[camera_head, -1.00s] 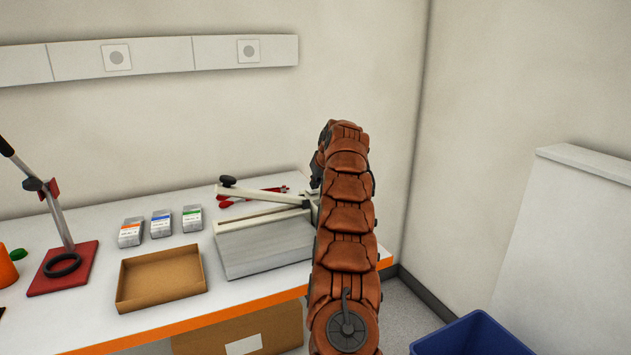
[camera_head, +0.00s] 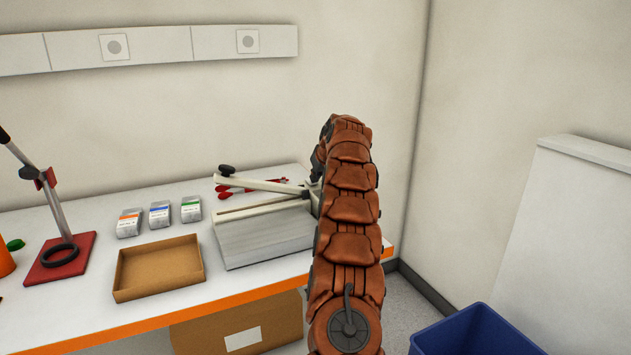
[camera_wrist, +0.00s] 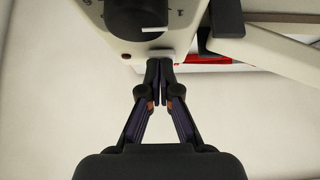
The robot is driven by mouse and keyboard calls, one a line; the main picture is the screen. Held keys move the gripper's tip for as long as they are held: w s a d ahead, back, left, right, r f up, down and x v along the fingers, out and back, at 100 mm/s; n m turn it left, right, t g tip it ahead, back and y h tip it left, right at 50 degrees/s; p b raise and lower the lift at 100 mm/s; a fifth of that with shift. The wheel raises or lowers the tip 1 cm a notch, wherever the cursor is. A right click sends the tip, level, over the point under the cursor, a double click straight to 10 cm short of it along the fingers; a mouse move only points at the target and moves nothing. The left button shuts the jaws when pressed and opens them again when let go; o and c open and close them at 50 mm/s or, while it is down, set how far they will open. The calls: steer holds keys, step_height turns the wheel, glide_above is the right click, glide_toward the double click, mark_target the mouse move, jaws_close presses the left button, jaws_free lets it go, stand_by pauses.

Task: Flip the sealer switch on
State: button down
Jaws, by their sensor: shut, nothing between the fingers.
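The sealer (camera_head: 265,238) stands at the right end of the table, a pale grey unit with a long lever ending in a black knob. My arm hides its right end in the head view. In the wrist view, its white housing (camera_wrist: 178,42) fills the top middle, with a black dial (camera_wrist: 135,15) and printed marks around it. A small pale piece shows at the dial's lower edge; I cannot tell if it is the switch. My gripper (camera_wrist: 159,66) is shut and empty, its fingertips at the housing's lower edge. I cannot tell whether they touch it.
A red-handled tool (camera_head: 230,190) lies behind the sealer. An empty cardboard tray (camera_head: 160,270) and three small boxes (camera_head: 160,215) stand to the left, with a red-based stand (camera_head: 62,262) further left. A blue bin (camera_head: 475,332) is on the floor at the right.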

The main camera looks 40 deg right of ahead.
steer(key=shift+f, duration=0.1)
steer(key=shift+p, duration=0.35)
steer(key=shift+r+p, duration=0.5)
steer(key=shift+r, duration=0.35)
steer(key=r+p, duration=0.3)
steer(key=r, duration=0.1)
steer(key=shift+s+a+r, duration=0.1)
steer(key=shift+s, duration=0.15)
steer(key=shift+s+b, duration=0.25)
steer(key=shift+b, duration=0.1)
steer(key=s+f+b+v, duration=0.1)
steer(key=b+v, duration=0.1)
steer(key=v, duration=0.7)
steer(key=shift+s+a, duration=0.3)
steer(key=shift+a, duration=0.05)
steer(key=shift+f, duration=0.15)
